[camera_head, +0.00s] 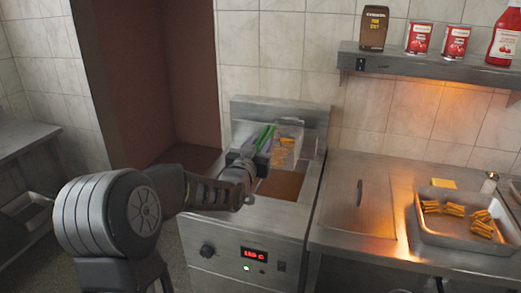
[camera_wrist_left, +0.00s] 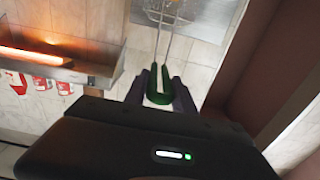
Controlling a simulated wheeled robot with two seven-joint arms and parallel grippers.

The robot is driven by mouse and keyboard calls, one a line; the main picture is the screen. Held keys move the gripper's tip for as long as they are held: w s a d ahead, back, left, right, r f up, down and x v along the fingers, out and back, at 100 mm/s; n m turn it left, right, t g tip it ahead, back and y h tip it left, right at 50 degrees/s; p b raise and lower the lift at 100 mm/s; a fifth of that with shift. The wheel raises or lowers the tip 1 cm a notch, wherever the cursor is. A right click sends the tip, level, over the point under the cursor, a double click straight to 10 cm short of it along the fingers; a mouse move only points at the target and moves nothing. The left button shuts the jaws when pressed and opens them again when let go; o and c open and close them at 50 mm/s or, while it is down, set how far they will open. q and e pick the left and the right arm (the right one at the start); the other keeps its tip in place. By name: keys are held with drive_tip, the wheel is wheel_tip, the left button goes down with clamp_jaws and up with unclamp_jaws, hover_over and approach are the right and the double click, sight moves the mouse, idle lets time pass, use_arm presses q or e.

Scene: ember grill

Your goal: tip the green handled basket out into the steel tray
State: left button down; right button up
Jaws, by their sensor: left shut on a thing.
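The basket's green handle (camera_head: 265,138) is in my left gripper (camera_head: 257,147), and the handle also shows between the fingers in the left wrist view (camera_wrist_left: 158,88). The left gripper is shut on it. The wire basket (camera_head: 287,145) hangs over the fryer, with some yellow-brown fries visible in it. In the left wrist view only part of the basket (camera_wrist_left: 170,12) shows at the top edge. The steel tray (camera_head: 461,240) stands on the counter at the right with several clumps of fries (camera_head: 441,207) in it. My right gripper is not seen.
The fryer (camera_head: 245,222) with brown oil (camera_head: 281,184) is below the basket. A flat steel lid (camera_head: 360,205) lies between fryer and tray. A shaker (camera_head: 489,183) stands behind the tray. A wall shelf (camera_head: 430,62) holds cans, a bag and a ketchup bottle.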

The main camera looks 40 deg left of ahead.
use_arm(q)
drive_tip(key=shift+r, duration=0.45)
drive_tip(key=b+v, duration=0.1)
drive_tip(key=v, duration=0.4)
idle(0.4)
